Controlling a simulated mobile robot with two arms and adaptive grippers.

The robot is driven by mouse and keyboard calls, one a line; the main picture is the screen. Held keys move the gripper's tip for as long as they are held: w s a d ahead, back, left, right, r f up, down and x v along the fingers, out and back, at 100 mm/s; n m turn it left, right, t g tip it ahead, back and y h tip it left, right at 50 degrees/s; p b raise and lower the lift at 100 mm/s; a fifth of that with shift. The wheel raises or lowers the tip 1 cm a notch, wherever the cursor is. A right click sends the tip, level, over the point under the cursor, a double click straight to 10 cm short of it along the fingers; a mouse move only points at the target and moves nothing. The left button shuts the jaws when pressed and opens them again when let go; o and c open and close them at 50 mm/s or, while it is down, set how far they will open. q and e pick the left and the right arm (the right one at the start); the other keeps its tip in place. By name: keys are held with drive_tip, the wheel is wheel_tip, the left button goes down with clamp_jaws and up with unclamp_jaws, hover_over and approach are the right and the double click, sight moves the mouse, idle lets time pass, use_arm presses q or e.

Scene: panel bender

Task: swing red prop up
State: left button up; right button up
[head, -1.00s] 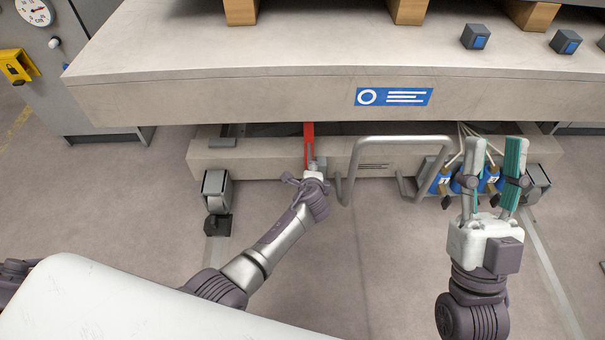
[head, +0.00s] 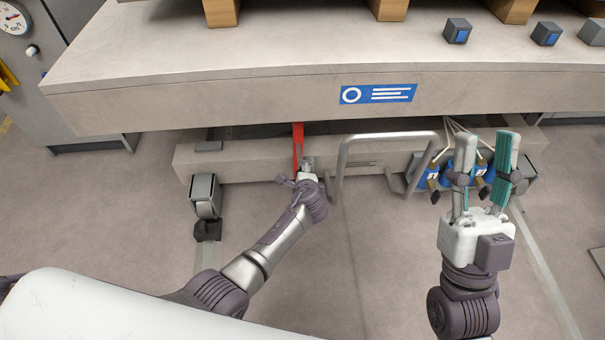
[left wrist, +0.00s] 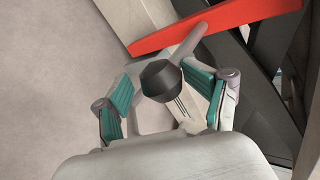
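The red prop (head: 298,141) is a flat red bar under the front of the machine bed, partly hidden by the bed's edge. In the left wrist view the red prop (left wrist: 218,24) crosses the top, with a grey rod by it ending in a black knob (left wrist: 161,80). My left gripper (head: 308,170) is at the prop's lower end. In the left wrist view my left gripper (left wrist: 158,84) has its fingers spread on either side of the knob, with a gap visible at the left. My right gripper (head: 487,150) is open and empty, pointing up at the right.
A bent grey tube handle (head: 385,137) stands right of the prop. Blue tagged fittings with cables (head: 430,174) hang near my right gripper. The machine bed (head: 220,98) overhangs the lower beam (head: 240,168). A caster (head: 204,195) stands at the left. Open floor lies in front.

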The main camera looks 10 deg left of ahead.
use_arm(q)
drive_tip(key=shift+r, duration=0.15)
drive_tip(key=v, duration=1.2)
drive_tip(key=shift+d, duration=0.1)
idle(0.5)
